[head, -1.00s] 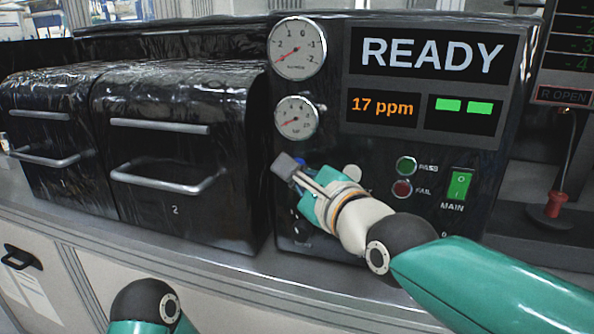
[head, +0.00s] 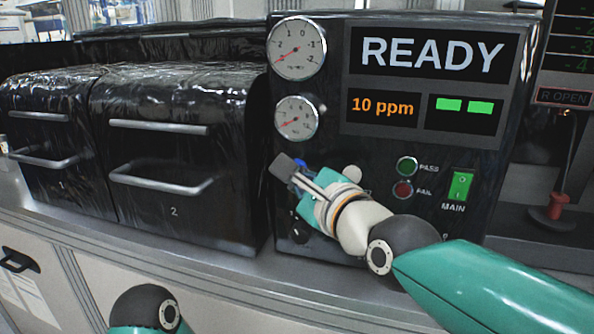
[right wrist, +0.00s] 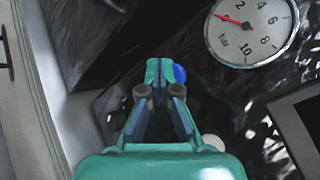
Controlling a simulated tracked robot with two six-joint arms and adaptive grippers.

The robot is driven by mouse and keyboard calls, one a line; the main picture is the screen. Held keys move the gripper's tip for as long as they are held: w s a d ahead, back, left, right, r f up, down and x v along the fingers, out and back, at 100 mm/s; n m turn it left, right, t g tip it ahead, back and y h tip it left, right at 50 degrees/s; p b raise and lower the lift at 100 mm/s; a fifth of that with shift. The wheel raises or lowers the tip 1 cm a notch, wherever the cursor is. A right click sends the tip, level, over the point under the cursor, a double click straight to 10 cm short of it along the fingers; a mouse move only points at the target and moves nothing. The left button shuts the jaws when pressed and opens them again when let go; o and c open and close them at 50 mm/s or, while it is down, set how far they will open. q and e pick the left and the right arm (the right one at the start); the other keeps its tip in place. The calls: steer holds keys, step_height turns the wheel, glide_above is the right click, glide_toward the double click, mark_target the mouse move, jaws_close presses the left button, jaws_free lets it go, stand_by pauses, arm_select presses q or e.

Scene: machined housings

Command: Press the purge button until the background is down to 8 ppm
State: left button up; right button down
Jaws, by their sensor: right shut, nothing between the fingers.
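The black control panel (head: 405,150) shows READY, and its orange readout (head: 384,107) reads 10 ppm. A blue button (head: 300,163) is partly hidden behind my right gripper (head: 285,167); its label cannot be read. In the right wrist view the blue button (right wrist: 180,74) shows just right of the fingertips of my right gripper (right wrist: 158,72). That gripper is shut and empty, its tips at the panel face beside the button. I cannot tell whether they touch it. My left gripper is out of view; only a dark joint of my left arm shows at the bottom.
Two round gauges (head: 297,48) are above the button. A green PASS lamp (head: 406,166), a red FAIL lamp (head: 402,189) and a lit green MAIN switch (head: 461,186) are to the right. Black drawers with handles (head: 160,180) stand to the left.

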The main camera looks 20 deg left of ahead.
steer(key=shift+s, duration=0.5)
steer(key=s+p, duration=0.3)
steer(key=s, duration=0.2)
steer(key=shift+a, duration=0.1)
stand_by(0.5)
